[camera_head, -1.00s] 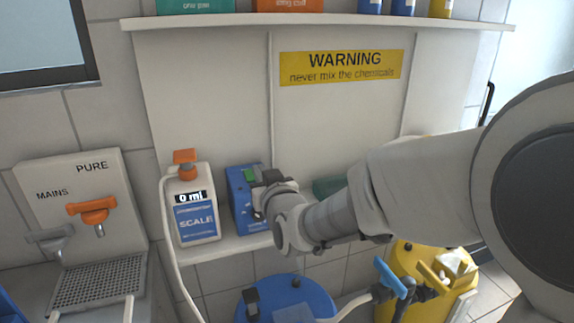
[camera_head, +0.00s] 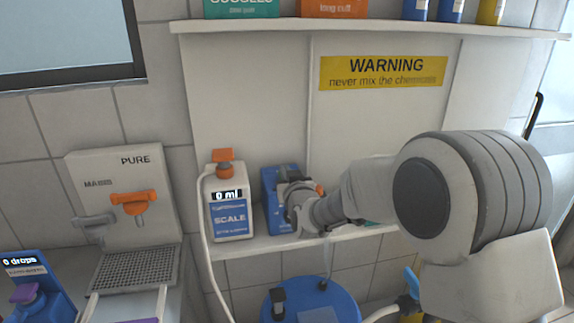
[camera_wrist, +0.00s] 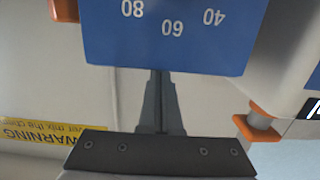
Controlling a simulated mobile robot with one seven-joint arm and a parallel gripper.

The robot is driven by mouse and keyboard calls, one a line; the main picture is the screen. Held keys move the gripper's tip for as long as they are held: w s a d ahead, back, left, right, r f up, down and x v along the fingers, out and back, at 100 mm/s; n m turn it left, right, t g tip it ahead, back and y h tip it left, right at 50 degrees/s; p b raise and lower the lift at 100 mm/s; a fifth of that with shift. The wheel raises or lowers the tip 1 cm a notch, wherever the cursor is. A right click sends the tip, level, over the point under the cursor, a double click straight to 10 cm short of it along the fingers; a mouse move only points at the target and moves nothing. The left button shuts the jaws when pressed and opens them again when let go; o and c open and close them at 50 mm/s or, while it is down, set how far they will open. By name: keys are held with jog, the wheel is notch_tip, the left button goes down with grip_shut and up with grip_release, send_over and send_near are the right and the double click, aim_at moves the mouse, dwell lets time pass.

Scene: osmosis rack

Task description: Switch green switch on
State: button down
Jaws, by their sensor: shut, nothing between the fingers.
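The blue box (camera_head: 272,200) stands on the lower shelf, right of the white scale box. My gripper (camera_head: 285,187) is at its upper right part and covers much of its front. In the wrist view the blue box's face (camera_wrist: 165,40) shows upside-down numbers 80, 60 and 40. My gripper (camera_wrist: 161,75) has its fingers together and empty, with the tips at the edge of that face; I cannot tell whether they touch. No green switch shows now; the gripper may hide it. An orange part (camera_head: 319,188) shows beside my gripper.
A blue drum (camera_head: 335,300) sits below the shelf (camera_head: 260,245). The wall above, with a yellow warning sign (camera_head: 383,71), is clear.

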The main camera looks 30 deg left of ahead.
jog(key=shift+f, duration=0.1)
dwell(0.4)
jog(key=shift+w+a+f+g+h+p, duration=0.1)
jog(key=shift+w+f+g+h+p, duration=0.05)
jog(key=shift+g+h+p, duration=0.35)
jog(key=shift+f, duration=0.15)
jog(key=r, duration=0.2)
jog(key=r+p, duration=0.1)
jog(key=r, duration=0.1)
jog(key=shift+w, duration=0.3)
jog(key=r+b+v, duration=0.1)
jog(key=v, duration=0.8)
jog(key=shift+s+r+b, duration=0.3)
jog(key=shift+r, duration=0.05)
